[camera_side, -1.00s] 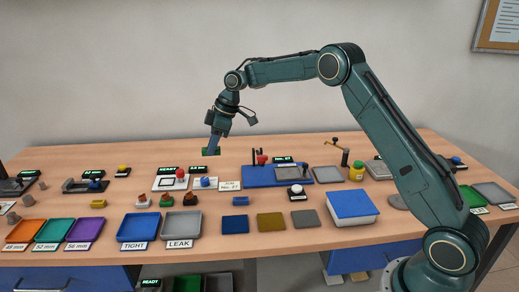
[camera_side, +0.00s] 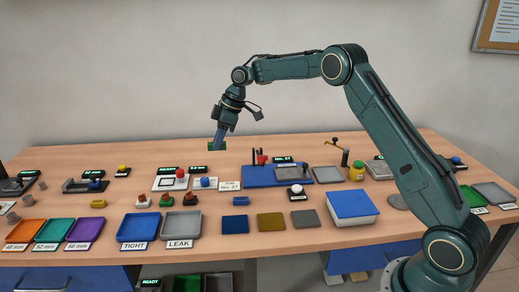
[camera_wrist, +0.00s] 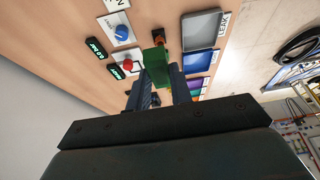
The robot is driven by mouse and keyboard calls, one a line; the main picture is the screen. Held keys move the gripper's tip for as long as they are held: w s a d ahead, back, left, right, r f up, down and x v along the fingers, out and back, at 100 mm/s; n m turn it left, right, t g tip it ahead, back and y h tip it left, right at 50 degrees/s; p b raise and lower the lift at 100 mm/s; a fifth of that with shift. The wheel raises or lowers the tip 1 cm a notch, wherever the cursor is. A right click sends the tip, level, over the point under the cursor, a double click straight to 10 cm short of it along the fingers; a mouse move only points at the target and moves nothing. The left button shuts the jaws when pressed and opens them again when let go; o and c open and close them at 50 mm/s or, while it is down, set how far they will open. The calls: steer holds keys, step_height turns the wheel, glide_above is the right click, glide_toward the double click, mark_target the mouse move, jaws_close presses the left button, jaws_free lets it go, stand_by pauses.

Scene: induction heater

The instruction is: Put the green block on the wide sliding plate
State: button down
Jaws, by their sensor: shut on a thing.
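My gripper (camera_side: 218,142) is shut on the green block (camera_side: 211,147) and holds it in the air above the back of the bench. In the wrist view the green block (camera_wrist: 155,66) sits between the two fingers of my gripper (camera_wrist: 160,78). A wide blue plate (camera_side: 262,180) with a grey panel lies on the bench, below and right of my gripper. It looks like the wide sliding plate, but I cannot tell for sure. The held block is clear of it.
A white station with a square frame (camera_side: 165,184) and a red button (camera_side: 180,173) stands left of the blue plate. Trays marked TIGHT (camera_side: 139,227) and LEAK (camera_side: 181,223) lie in front. A blue box (camera_side: 352,205) stands front right.

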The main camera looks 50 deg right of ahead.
steer(key=s+d+r, duration=0.1)
steer(key=s+d, duration=0.4)
steer(key=d, duration=0.8)
steer(key=s+d+r, duration=0.1)
steer(key=s+d, duration=0.3)
steer(key=d, duration=0.9)
steer(key=shift+s, duration=0.4)
steer(key=shift+f, duration=0.1)
glide_above(286, 173)
steer(key=s+d, duration=0.1)
step_height(286, 173, down, 15)
steer(key=shift+f, duration=0.2)
steer(key=shift+f, duration=2.15)
